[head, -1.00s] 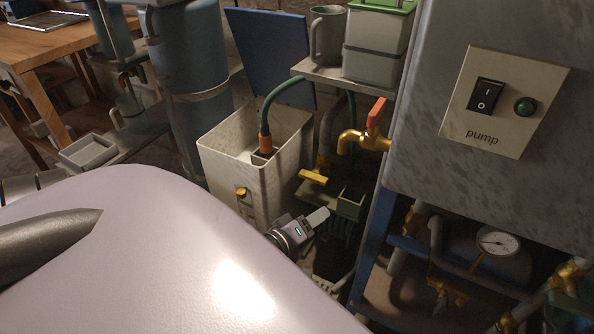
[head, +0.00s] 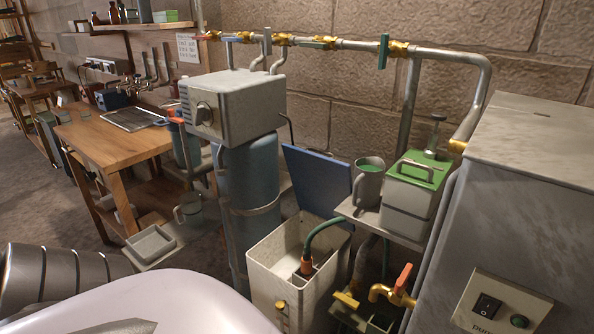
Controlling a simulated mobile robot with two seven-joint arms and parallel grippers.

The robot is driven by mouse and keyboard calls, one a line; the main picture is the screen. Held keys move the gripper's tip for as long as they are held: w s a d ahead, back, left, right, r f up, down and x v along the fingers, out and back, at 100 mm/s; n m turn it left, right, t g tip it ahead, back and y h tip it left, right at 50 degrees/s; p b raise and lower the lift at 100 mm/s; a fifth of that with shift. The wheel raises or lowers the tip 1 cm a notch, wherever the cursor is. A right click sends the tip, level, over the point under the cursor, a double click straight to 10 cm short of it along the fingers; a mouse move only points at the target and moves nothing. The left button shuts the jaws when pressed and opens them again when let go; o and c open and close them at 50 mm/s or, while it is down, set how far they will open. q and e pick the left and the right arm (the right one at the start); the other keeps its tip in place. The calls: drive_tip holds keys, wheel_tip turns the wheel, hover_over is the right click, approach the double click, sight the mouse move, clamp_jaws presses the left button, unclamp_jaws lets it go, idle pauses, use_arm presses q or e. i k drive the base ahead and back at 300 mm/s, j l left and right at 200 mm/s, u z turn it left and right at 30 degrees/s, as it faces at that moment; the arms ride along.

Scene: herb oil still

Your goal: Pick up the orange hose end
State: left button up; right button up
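The orange hose end (head: 306,266) is a small orange collar on the lower end of a green hose (head: 322,236). It sits inside an open, pale, square-topped bin (head: 268,272), and its lower tip is hard to make out. The green hose arches up from it and runs right, behind the bin's rim. Neither of my grippers shows in the head view. Only parts of my own arm and body fill the lower left.
A blue panel (head: 318,188) stands behind the bin. To its right are a shelf (head: 385,228) with a grey mug (head: 368,186) and a green-lidded box (head: 410,196), a brass tap (head: 388,293) with an orange handle, and a pump cabinet (head: 520,200). A blue cylinder (head: 250,175) stands left.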

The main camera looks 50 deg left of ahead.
sight(306, 261)
drive_tip(key=j+u, duration=0.15)
drive_tip(key=u, duration=1.35)
